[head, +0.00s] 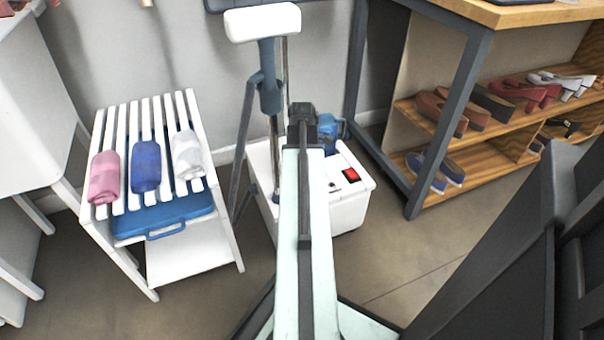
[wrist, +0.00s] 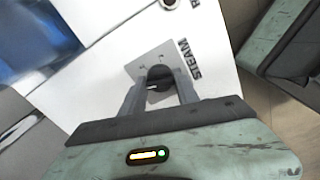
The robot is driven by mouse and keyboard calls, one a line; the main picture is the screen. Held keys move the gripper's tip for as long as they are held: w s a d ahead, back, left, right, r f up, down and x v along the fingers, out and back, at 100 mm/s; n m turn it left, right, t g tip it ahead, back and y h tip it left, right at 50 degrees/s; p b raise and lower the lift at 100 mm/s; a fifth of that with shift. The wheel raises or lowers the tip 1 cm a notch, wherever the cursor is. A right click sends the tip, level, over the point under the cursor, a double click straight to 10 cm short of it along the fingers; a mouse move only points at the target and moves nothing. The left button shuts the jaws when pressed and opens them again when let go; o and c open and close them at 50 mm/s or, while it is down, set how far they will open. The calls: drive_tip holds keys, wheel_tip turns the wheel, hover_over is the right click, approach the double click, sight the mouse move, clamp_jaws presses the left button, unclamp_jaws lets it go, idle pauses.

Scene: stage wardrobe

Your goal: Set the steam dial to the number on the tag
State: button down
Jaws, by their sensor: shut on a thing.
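The steam dial (wrist: 158,74) is a small dark knob on a pale square plate, beside the printed word STEAM, in the wrist view. A light mark shows on its lower left. My gripper (wrist: 160,92) has one finger on each side of the dial and is shut on it. The dial's numbers are too small to read. In the head view my arm hides the dial and the fingertips. The white steamer base (head: 347,214) stands on the floor with a red switch (head: 351,175) on top. I cannot make out a tag with a number in either view.
The steamer's pole and white head (head: 262,22) rise behind the base. A white slatted rack (head: 150,110) with rolled cloths and a blue case (head: 165,215) stands left. A wooden shoe shelf (head: 480,150) stands right. Open floor (head: 370,260) lies in front of it.

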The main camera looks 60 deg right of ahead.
drive_tip(key=m, duration=0.5)
drive_tip(key=shift+m, duration=0.3)
drive_tip(key=m, duration=1)
drive_tip(key=shift+m, duration=2.6)
drive_tip(key=c, duration=0.9)
unclamp_jaws()
drive_tip(key=shift+r, duration=0.15)
